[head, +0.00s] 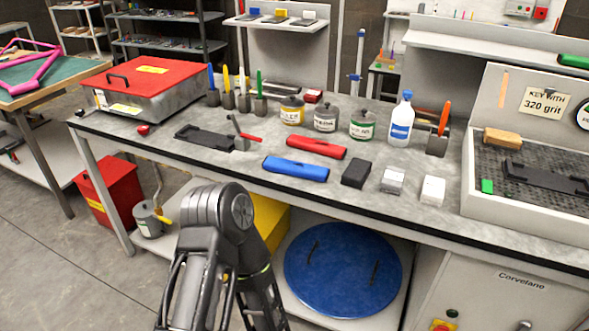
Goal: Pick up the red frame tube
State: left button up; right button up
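The red frame tube (316,148) lies flat on the grey workbench top (250,170), near the middle. It is a short, thick red bar with a dark mark near its right end. A similar blue tube (296,168) lies just in front of it, a little to the left, with a narrow gap between them. One of my arms rises from the bottom of the head view in front of the bench, its bent joint below the bench edge. No gripper fingers show, and nothing touches the red tube.
A black block (355,173), a grey block (392,180) and a white block (433,190) stand right of the tubes. A clamp with a red handle (250,137) is left. A walled tray (520,215) bounds the right.

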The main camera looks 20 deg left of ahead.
aim_at(330, 150)
jog(key=j+z, duration=0.3)
jog(key=j, duration=0.35)
jog(key=j+z, duration=0.35)
jog(key=j, duration=0.3)
